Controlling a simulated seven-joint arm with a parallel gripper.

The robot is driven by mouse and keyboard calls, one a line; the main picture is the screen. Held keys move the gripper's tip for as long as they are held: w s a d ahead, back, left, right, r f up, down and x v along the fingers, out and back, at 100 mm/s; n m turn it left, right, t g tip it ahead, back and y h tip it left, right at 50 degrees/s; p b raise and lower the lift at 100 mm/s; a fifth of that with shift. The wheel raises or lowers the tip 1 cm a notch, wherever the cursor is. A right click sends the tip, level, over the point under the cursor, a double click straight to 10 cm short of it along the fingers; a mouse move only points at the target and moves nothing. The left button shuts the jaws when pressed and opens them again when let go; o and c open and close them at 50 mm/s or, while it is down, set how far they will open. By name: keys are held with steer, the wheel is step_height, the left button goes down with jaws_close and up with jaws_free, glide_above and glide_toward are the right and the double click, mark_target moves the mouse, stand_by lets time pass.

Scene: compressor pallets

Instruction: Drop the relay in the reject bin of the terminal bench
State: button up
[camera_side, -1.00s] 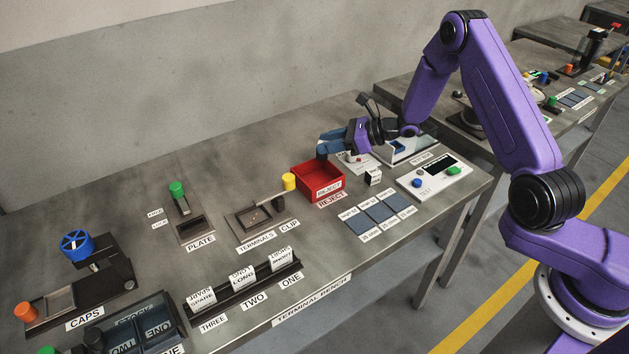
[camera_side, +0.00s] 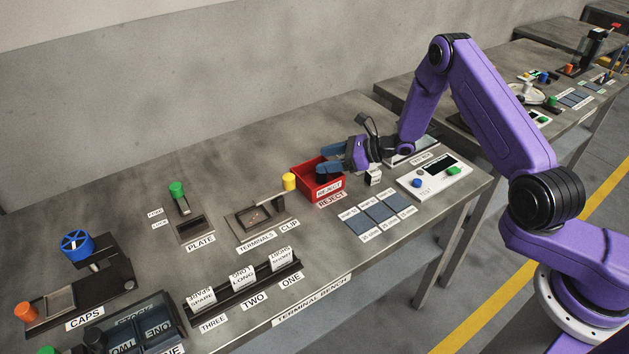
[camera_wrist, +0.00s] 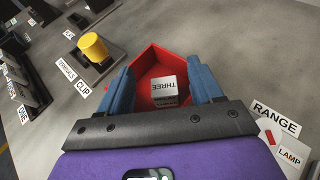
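The red reject bin (camera_side: 309,188) stands on the terminal bench, and its red walls also show in the wrist view (camera_wrist: 146,63). My gripper (camera_side: 328,167) is tilted over the bin, its two blue fingers apart. In the wrist view a pale cube lettered THREE (camera_wrist: 168,84), likely the relay, shows between the open fingers against the red bin. Gaps show on both sides of it. It looks to be inside the bin; its underside is hidden. In the side view the bin's inside is mostly hidden by the fingers.
A white block (camera_side: 374,178) stands on the bench right of the bin, under my gripper. The white test box (camera_side: 436,177) is farther right. A yellow knob (camera_side: 289,181) stands close at the bin's left. Three dark pads (camera_side: 379,213) lie in front.

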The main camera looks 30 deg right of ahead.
steer(key=shift+s+d, duration=0.1)
steer(key=v, duration=1.7)
steer(key=shift+r, duration=0.15)
steer(key=s+a+r+n+g, duration=0.3)
steer(key=s+a+n+g, duration=0.4)
steer(key=n, duration=0.2)
steer(key=s+a+r+n+g, duration=0.4)
steer(key=s+a+n+g, duration=0.25)
steer(key=a+n, duration=0.2)
steer(key=s+d+r+n+t+h, duration=0.2)
steer(key=s+d+n+h, duration=0.1)
steer(key=s+n, duration=0.6)
steer(key=s+d+r+n+t+h, duration=0.2)
steer(key=s+n+h, duration=0.4)
steer(key=s+n, duration=0.3)
steer(key=shift+s+d+r+n, duration=0.4)
steer(key=shift+d+n, duration=0.35)
steer(key=shift+n, duration=1.3)
